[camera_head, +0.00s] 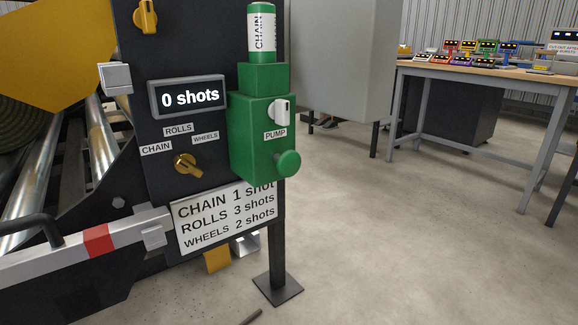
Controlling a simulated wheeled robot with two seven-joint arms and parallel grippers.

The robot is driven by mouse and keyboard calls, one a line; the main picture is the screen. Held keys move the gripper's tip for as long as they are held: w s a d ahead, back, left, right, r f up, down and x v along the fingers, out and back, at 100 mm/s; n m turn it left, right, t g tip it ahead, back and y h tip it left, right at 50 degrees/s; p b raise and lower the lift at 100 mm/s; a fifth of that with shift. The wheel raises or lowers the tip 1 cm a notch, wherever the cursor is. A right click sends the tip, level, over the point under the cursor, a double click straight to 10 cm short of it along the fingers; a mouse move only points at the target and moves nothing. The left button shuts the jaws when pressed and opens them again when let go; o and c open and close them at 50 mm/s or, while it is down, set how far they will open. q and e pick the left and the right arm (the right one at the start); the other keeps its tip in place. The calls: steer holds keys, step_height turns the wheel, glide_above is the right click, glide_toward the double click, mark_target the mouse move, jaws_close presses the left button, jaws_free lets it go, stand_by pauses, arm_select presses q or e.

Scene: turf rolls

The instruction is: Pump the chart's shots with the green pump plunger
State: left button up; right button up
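The green pump box (262,125) is on a post at the right of the dark panel. Its round green plunger (287,164) sticks out at the lower right, below the PUMP label (275,135). A white switch (281,112) is above that label. A canister labelled CHAIN (261,32) stands on top. The display (188,97) reads "0 shots". A brass selector knob (187,165) sits among CHAIN, ROLLS and WHEELS labels; which one it points to is hard to tell. The chart (228,216) reads CHAIN 1 shot, ROLLS 3 shots, WHEELS 2 shots. Neither gripper is in view.
A machine with metal rollers (108,140) and a pale rail with a red band (98,241) fills the left. A grey cabinet (340,60) stands behind the pump. A workbench (490,72) with several small coloured units is at the right. The concrete floor between is clear.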

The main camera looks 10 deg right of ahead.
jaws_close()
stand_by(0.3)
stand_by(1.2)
